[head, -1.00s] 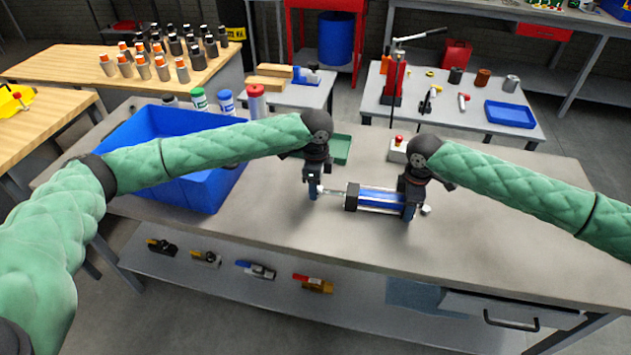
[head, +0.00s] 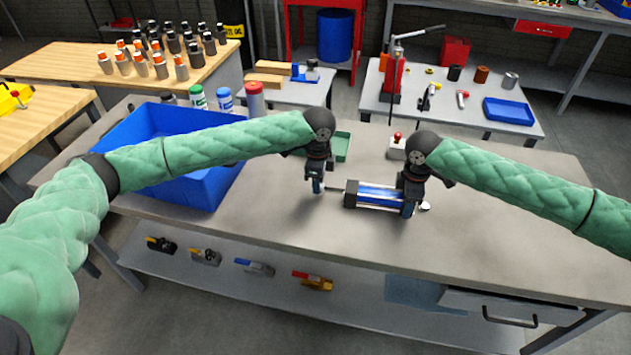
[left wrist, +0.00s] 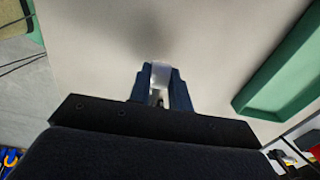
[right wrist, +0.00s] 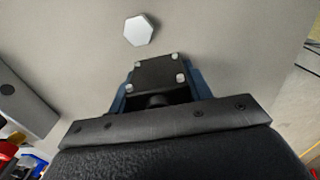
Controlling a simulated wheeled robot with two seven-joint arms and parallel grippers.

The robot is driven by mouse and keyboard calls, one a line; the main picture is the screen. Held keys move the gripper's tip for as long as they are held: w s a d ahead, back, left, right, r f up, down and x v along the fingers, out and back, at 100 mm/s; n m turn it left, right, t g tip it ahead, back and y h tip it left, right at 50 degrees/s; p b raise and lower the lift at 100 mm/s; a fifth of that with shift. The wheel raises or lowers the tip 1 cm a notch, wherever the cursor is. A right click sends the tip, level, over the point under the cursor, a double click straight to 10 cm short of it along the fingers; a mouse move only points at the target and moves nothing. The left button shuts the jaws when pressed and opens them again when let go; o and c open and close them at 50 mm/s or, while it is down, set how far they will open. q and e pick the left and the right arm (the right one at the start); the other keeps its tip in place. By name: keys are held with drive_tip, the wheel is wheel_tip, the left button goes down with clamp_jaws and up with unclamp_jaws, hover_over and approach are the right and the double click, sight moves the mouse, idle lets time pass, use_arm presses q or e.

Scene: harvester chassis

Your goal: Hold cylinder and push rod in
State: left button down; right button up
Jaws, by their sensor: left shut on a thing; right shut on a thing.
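The blue cylinder (head: 378,196) with black end caps lies on the grey workbench, its rod (head: 334,188) pointing left. My right gripper (head: 408,208) is shut on the cylinder's right end; in the right wrist view its black end cap (right wrist: 158,74) with silver bolts sits between the fingers. My left gripper (head: 317,188) is shut on the rod's outer end; in the left wrist view a pale metal piece (left wrist: 160,76) shows between the blue fingers. A short length of rod shows between the left gripper and the cylinder.
A blue bin (head: 215,188) stands on the bench at left, with a green tray (head: 342,147) behind my left gripper. A small box with a red button (head: 397,146) stands behind the cylinder. A white hex piece (right wrist: 139,30) lies near the right gripper. The bench front is clear.

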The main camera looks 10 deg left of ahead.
sight(336, 189)
use_arm(q)
drive_tip(key=shift+d, duration=2.65)
use_arm(e)
drive_tip(key=shift+a, duration=0.1)
idle(1.8)
use_arm(q)
drive_tip(key=c, duration=1.2)
unclamp_jaws()
wheel_tip(336, 189, up, 12)
use_arm(e)
drive_tip(key=o, duration=1.4)
drive_tip(key=shift+o, duration=0.2)
drive_tip(key=shift+r, duration=0.1)
